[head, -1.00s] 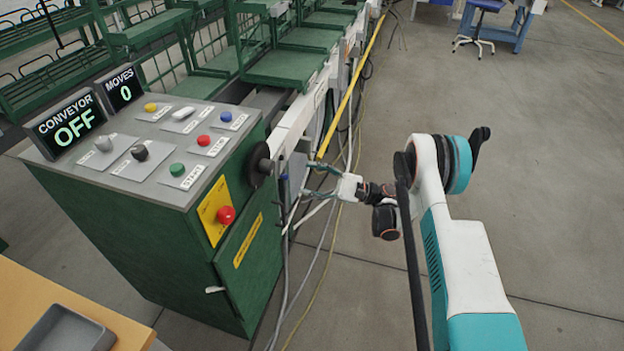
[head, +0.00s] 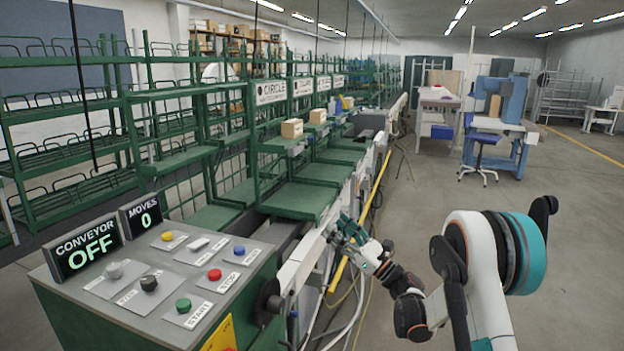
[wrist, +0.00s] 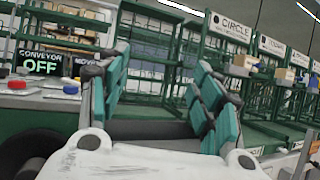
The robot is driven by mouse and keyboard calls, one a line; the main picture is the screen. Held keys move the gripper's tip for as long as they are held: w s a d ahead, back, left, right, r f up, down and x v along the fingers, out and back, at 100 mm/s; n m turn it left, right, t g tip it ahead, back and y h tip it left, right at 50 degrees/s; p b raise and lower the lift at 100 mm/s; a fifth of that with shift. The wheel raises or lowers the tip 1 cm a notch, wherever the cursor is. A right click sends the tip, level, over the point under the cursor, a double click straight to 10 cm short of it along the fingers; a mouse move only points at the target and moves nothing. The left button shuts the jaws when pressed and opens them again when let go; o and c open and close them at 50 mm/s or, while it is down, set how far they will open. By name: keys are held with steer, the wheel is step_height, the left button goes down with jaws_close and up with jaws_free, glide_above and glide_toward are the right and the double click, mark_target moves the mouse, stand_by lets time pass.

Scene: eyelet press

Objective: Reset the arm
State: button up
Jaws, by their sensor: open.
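My gripper (head: 341,229) is at the end of my white and teal arm, right of the control box and beside the conveyor's near side rail. In the wrist view my gripper (wrist: 160,95) shows two teal fingers spread apart with nothing between them. Beyond the fingers are green shelves and the conveyor's green trays. The control box (head: 180,258) has a display (head: 82,249) reading CONVEYOR OFF and another (head: 142,214) reading MOVES 0. Its top carries a green START button (head: 184,306), a red STOP button (head: 214,274) and other coloured buttons and knobs.
Green trays (head: 300,200) line the conveyor, close to my gripper. Cardboard boxes (head: 292,128) stand farther along. A yellow bar (head: 371,200) and cables run beside the conveyor. A blue stool (head: 484,155) and workbench stand at the back right. The floor (head: 590,215) on the right is clear.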

steer(key=w+d+r+m+t+h, duration=0.2)
steer(key=d+r+m+t+h, duration=0.3)
steer(key=r+m, duration=0.5)
steer(key=s+d+r+m+h, duration=0.9)
steer(key=m+h, duration=0.5)
steer(key=m, duration=0.6)
steer(key=s+f+m+g, duration=0.4)
steer(key=s+f+m, duration=0.1)
steer(key=s, duration=0.7)
steer(key=s+a+f+m+g, duration=0.1)
steer(key=s+f+m+g, duration=0.3)
steer(key=s, duration=0.9)
steer(key=s+f+m+g, duration=0.4)
steer(key=s+f+m, duration=0.3)
steer(key=s+f, duration=0.3)
steer(key=shift+s+a, duration=0.4)
steer(key=shift+s, duration=0.85)
